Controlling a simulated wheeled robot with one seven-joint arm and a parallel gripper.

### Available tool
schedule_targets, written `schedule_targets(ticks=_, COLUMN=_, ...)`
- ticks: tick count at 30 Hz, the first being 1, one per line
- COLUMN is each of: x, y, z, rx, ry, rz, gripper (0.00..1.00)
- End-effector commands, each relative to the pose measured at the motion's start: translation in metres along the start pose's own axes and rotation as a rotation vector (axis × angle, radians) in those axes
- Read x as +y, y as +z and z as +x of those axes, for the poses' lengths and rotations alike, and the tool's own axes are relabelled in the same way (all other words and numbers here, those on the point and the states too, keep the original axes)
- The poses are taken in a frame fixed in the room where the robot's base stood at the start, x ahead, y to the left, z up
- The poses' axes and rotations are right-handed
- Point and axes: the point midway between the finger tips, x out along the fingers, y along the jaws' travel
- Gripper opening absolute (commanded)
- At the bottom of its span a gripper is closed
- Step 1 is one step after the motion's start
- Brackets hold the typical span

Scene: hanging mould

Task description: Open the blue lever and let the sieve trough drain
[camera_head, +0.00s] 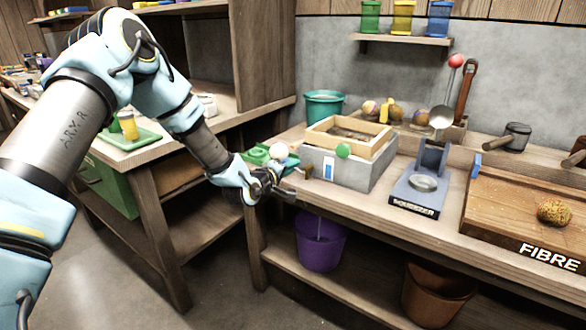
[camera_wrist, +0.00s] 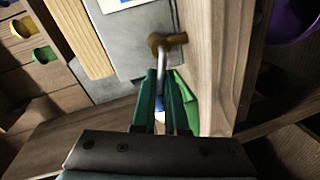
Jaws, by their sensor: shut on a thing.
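The sieve trough (camera_head: 325,178) is a grey box on the bench with a wooden frame (camera_head: 378,153) on top. Its grey side also shows in the wrist view (camera_wrist: 135,45). A brass fitting (camera_wrist: 168,40) with a metal stem sits at the trough's side. My gripper (camera_wrist: 161,88) has green fingers shut around the stem's end, where a small blue part (camera_wrist: 159,104) shows between them; the fingers hide most of this lever. In the head view my gripper (camera_head: 283,172) is at the trough's left end. A purple bucket (camera_head: 320,250) stands below, with a thin pale vertical line above it.
A squeezer (camera_head: 412,205) and a wooden FIBRE tray (camera_head: 490,225) stand to the right on the bench. A teal pot (camera_head: 323,107) is behind the trough. A brown pot (camera_head: 435,300) is on the lower shelf. A bench edge (camera_wrist: 225,70) runs close beside my gripper.

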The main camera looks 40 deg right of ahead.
Motion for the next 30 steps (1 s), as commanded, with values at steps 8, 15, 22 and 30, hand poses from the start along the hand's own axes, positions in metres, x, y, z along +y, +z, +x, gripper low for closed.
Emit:
schedule_targets(ticks=8, x=-0.0027, y=0.0007, z=0.0003, rx=-0.011, ry=-0.002, rz=-0.050, gripper=0.00)
schedule_targets(ticks=15, x=-0.0028, y=0.0009, z=0.0003, rx=-0.012, ry=-0.002, rz=-0.053, gripper=0.00)
schedule_targets(ticks=22, x=-0.0028, y=0.0009, z=0.0003, rx=-0.012, ry=-0.002, rz=-0.052, gripper=0.19)
schedule_targets(ticks=30, x=-0.0023, y=0.0005, z=0.0004, rx=-0.011, ry=-0.001, rz=-0.051, gripper=0.41)
